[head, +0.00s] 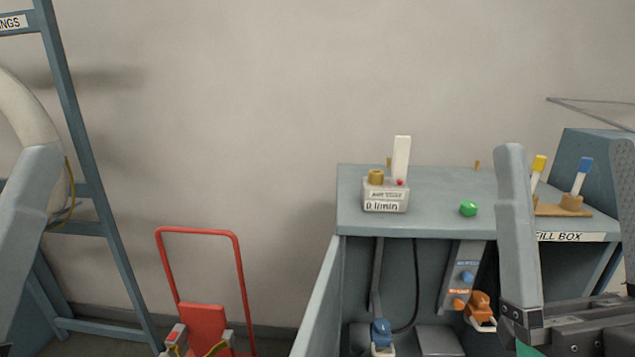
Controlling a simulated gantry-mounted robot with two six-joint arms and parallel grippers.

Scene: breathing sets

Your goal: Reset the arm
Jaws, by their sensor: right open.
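My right gripper (568,145) stands at the lower right, in front of the grey cabinet (435,180). Its two grey fingers point up and are wide apart, with nothing held between them. The far right finger is cut by the picture's edge. One grey finger of my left gripper (36,180) shows at the left edge. Its other finger is out of view, so its opening cannot be told.
On the cabinet stand a flow meter (386,195), a green knob (468,208) and yellow and blue-topped levers (580,178) behind my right gripper. Below are a blue valve (381,333) and an orange one (481,307). A red frame (238,270) and a blue rack (90,200) stand left.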

